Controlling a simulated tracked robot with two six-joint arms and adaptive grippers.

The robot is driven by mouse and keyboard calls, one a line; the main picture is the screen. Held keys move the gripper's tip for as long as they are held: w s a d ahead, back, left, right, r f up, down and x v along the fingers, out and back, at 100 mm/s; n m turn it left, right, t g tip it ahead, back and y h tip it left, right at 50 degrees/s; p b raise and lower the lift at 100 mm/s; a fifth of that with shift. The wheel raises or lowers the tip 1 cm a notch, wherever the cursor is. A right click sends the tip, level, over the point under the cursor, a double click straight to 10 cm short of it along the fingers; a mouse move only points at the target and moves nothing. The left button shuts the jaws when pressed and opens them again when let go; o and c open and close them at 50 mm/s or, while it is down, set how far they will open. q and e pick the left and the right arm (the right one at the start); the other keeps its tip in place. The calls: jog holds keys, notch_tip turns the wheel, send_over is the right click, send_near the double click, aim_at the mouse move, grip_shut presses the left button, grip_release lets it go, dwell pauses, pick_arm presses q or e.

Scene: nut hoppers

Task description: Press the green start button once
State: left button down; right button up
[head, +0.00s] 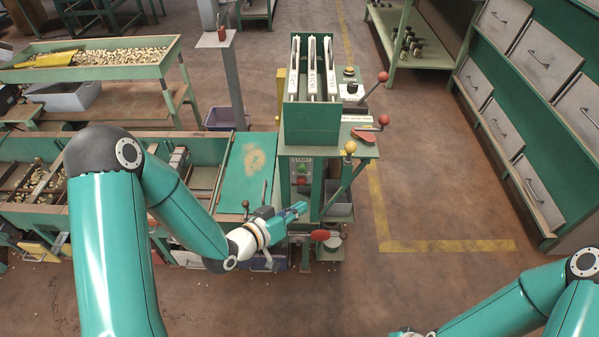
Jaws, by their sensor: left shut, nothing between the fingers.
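The green start button (303,169) sits on the front panel of the green machine (311,128), under a small START label. A red button (301,181) is just below it. My left gripper (303,207) is shut and empty. In the picture its tips are a little below the two buttons, apart from them as far as I can see; the exact depth gap is hard to tell.
A red pedal-like part (320,235) is below. Nut hoppers (101,57) fill the left. The floor at right is clear up to the drawer rack (545,58).

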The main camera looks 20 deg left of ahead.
aim_at(302, 168)
pick_arm(q)
jog(key=shift+w+a+p, duration=0.25)
jog(key=shift+w+a, duration=0.15)
jog(key=shift+w, duration=1)
jog(key=shift+w+a+p, duration=0.2)
jog(key=shift+w+a, duration=0.2)
jog(key=shift+w, duration=1)
jog(key=shift+w+a+p, duration=0.25)
jog(key=shift+w+a, duration=0.15)
jog(key=shift+w, duration=1)
jog(key=shift+w, duration=0.2)
jog(key=shift+w+a, duration=0.1)
jog(key=shift+w, duration=0.2)
